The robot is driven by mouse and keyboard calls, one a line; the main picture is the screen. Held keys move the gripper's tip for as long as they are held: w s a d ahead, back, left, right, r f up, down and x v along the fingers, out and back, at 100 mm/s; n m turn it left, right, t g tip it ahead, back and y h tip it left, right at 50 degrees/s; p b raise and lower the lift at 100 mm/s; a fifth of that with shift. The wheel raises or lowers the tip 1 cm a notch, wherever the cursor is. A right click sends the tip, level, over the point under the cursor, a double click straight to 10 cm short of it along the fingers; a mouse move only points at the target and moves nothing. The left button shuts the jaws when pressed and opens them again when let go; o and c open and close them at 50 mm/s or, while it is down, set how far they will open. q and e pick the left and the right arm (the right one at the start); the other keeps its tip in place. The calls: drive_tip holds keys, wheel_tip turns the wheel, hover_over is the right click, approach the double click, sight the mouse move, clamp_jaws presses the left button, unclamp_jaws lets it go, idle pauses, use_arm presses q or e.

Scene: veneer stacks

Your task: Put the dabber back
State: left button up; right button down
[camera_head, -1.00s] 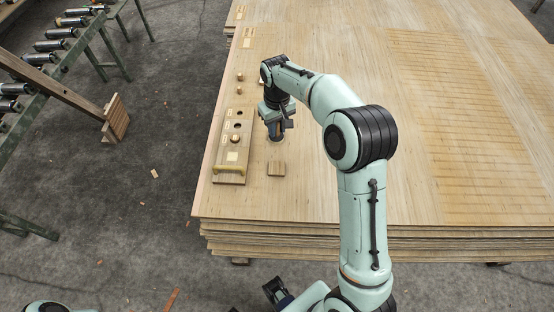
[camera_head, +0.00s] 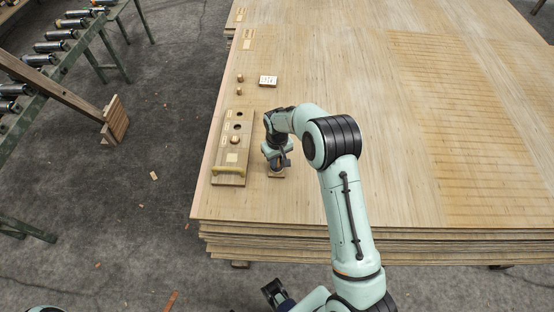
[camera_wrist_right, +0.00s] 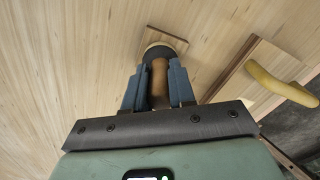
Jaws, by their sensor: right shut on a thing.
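My right gripper (camera_head: 278,164) is shut on the dabber. In the right wrist view, its blue fingers stand on either side of the dabber's brown wooden handle (camera_wrist_right: 159,78). The dabber's round dark head with a pale rim points away from the gripper. A small square wooden block (camera_wrist_right: 262,54) is just beyond and beside the head; I cannot tell whether they touch. In the head view, this block (camera_head: 276,177) is partly hidden under the gripper. A dark part at the bottom edge may be my left gripper (camera_head: 274,290); its jaws are unclear.
Left of the gripper lies a wooden board (camera_head: 229,180) with dark round holes, a wooden knob and a yellow handle (camera_head: 229,169). Behind are two small wooden knobs (camera_head: 240,78) and a pale marked tile (camera_head: 268,81). The veneer stack (camera_head: 330,205) is clear to the right.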

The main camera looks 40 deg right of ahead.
drive_tip(key=shift+f, duration=0.15)
drive_tip(key=c, duration=0.9)
unclamp_jaws()
drive_tip(key=shift+c, duration=0.2)
drive_tip(key=shift+r, duration=0.35)
wheel_tip(320, 180, up, 12)
drive_tip(key=shift+f+p, duration=0.15)
drive_tip(key=shift+p, duration=0.3)
drive_tip(key=shift+f, duration=0.1)
